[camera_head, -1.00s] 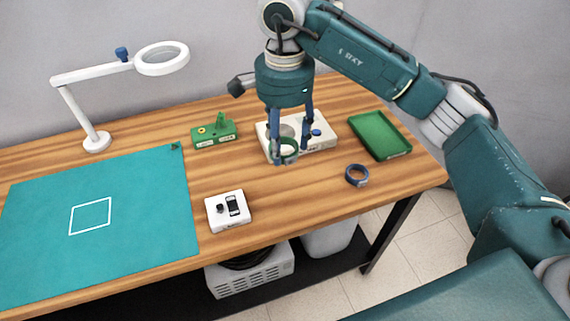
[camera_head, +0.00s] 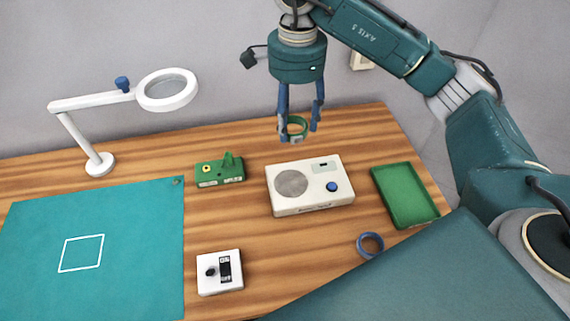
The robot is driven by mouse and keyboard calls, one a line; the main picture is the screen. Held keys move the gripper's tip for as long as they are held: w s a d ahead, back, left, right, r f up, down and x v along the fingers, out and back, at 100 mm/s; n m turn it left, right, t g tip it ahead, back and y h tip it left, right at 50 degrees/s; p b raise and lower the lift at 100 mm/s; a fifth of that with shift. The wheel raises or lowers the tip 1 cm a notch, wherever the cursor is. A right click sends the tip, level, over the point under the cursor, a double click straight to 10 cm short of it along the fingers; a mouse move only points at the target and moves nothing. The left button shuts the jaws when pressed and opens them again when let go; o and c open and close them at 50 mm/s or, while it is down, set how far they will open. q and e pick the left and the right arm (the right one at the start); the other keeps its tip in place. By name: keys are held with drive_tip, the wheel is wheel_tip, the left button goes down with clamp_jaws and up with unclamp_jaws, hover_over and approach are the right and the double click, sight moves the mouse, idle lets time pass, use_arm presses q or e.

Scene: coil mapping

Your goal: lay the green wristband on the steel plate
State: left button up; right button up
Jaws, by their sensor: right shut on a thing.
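The green wristband (camera_head: 294,137) is an upright ring between the fingers of my right gripper (camera_head: 299,129). The gripper is shut on it, pointing down, and holds it in the air. In the picture it shows just above the back edge of the white box. The steel plate (camera_head: 291,184) is a round grey disc on the left part of the top of the white box (camera_head: 312,202). Nothing lies on the plate. My left gripper is not in view.
The box top also has a blue knob (camera_head: 332,187). A blue ring (camera_head: 370,244) and a green tray (camera_head: 404,196) are to the right. A green block (camera_head: 220,172), a small white device (camera_head: 220,272), a teal mat (camera_head: 130,222) and a white magnifier lamp (camera_head: 100,164) are to the left.

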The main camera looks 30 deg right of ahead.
wheel_tip(320, 180, down, 4)
drive_tip(key=s+a, duration=0.1)
drive_tip(key=p, duration=0.2)
approach(292, 183)
wheel_tip(292, 183, down, 2)
drive_tip(key=shift+f, duration=0.1)
wheel_tip(292, 183, down, 3)
drive_tip(key=shift+f+p, duration=0.1)
drive_tip(key=shift+p, duration=0.4)
drive_tip(key=shift+f, duration=0.25)
drive_tip(key=shift+f+b, duration=0.2)
drive_tip(key=shift+b, duration=0.1)
drive_tip(key=o, duration=0.9)
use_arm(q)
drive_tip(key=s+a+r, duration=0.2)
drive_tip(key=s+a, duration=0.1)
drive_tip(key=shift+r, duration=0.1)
use_arm(e)
drive_tip(key=shift+o, duration=0.2)
